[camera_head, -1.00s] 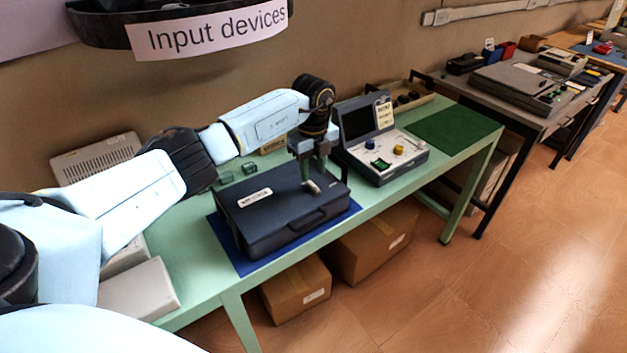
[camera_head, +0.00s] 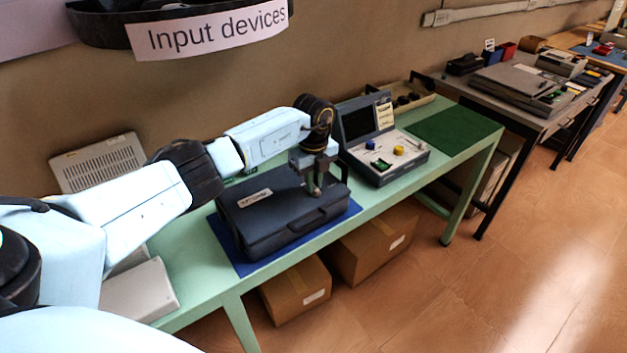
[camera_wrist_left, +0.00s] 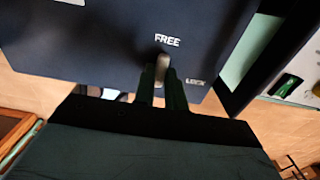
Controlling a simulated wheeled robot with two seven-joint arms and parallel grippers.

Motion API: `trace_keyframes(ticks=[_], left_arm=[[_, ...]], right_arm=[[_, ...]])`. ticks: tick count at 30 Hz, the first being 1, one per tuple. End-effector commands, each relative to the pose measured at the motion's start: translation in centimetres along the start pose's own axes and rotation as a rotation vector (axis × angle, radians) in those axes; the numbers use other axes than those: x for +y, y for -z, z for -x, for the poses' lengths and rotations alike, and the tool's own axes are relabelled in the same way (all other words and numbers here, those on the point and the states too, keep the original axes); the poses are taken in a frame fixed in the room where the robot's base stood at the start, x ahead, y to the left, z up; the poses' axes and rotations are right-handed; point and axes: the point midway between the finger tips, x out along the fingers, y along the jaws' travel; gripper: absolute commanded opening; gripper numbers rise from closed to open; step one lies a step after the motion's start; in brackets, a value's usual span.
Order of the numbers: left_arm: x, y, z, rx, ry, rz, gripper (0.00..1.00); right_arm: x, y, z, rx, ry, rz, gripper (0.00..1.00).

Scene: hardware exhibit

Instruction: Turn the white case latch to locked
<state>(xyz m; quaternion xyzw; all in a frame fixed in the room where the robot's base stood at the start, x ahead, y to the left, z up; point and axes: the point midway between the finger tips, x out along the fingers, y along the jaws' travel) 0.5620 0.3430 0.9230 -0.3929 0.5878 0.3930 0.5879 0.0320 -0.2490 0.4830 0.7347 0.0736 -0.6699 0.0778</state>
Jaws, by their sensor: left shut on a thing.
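The dark blue case (camera_head: 270,222) lies closed on a blue mat on the green table. Its white latch (camera_wrist_left: 162,66) sits on the lid near the front right corner. In the left wrist view it stands between the fingers of my left gripper (camera_wrist_left: 161,76), just below the word FREE (camera_wrist_left: 167,41). The word LOCK (camera_wrist_left: 195,81) is to the lower right of the latch. My left gripper (camera_head: 315,189) reaches down to the lid and is shut on the latch. In the head view the fingers hide most of the latch. My right gripper is not in view.
A grey console (camera_head: 385,160) with blue and yellow knobs stands close to the right of the case. A tray (camera_head: 405,97) sits behind it, and a dark green mat (camera_head: 452,131) lies bare at the right. Cardboard boxes (camera_head: 298,290) are under the table.

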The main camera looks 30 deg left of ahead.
Motion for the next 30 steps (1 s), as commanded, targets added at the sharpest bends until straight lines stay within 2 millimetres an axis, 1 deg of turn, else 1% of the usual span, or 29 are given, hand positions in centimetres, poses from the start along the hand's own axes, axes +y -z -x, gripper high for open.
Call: trace_keyframes(ticks=[7,14,20,30], left_arm=[[0.0,0.0,0.0,0.000,0.000,-0.021,0.00],[-0.1,0.0,0.0,0.000,0.000,-0.125,0.00],[-0.3,0.0,0.0,-0.001,0.000,-0.289,0.00],[-0.6,0.2,-0.1,0.000,-0.001,-0.613,0.00]], right_arm=[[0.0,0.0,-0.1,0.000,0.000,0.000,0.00],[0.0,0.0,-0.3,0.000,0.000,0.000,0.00],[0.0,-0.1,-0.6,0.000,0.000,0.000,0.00],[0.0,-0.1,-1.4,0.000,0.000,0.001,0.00]])
